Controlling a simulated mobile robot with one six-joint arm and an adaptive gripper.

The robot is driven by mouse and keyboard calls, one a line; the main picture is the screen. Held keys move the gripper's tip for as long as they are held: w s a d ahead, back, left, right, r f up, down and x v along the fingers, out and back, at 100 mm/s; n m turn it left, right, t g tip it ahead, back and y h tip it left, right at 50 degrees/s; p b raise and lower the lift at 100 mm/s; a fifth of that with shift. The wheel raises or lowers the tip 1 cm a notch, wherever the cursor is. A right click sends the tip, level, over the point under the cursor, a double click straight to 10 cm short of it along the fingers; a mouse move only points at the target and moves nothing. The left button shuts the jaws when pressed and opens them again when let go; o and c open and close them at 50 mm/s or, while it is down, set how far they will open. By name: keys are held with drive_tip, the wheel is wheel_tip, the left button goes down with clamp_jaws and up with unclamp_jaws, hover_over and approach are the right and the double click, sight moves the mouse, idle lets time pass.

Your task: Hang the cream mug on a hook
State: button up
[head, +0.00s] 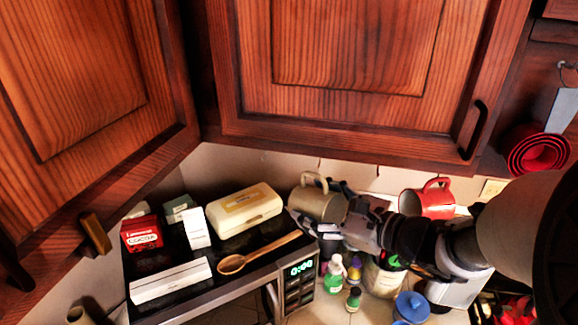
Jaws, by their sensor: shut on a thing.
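The cream mug (314,205) is in the middle of the head view, in front of the wall below the cabinet. Its handle points up and its body lies tilted. My gripper (322,207) reaches in from the right and is shut on the mug. The fingers and the mug partly hide each other. A red mug (428,203) is to the right, also with its handle up, just below the cabinet's lower edge. Small hook-like marks show under that edge, but they are too small to make out. I cannot tell whether the cream mug's handle touches a hook.
A microwave (302,269) at left carries a cream box (236,212), a wooden spoon (260,253), a red cocoa box (141,235) and white boxes. Small bottles (335,272) and a blue lidded pot (411,307) stand below my arm. The cabinet (350,110) overhangs closely.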

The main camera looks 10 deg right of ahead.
drive_tip(key=w+d+f, duration=0.1)
drive_tip(key=w+d, duration=0.1)
drive_tip(key=w, duration=0.4)
drive_tip(key=shift+w+d, duration=0.35)
idle(0.5)
drive_tip(key=shift+f, duration=0.1)
idle(0.4)
drive_tip(key=o, duration=1.4)
drive_tip(key=shift+s+d, duration=0.1)
drive_tip(key=shift+s, duration=0.05)
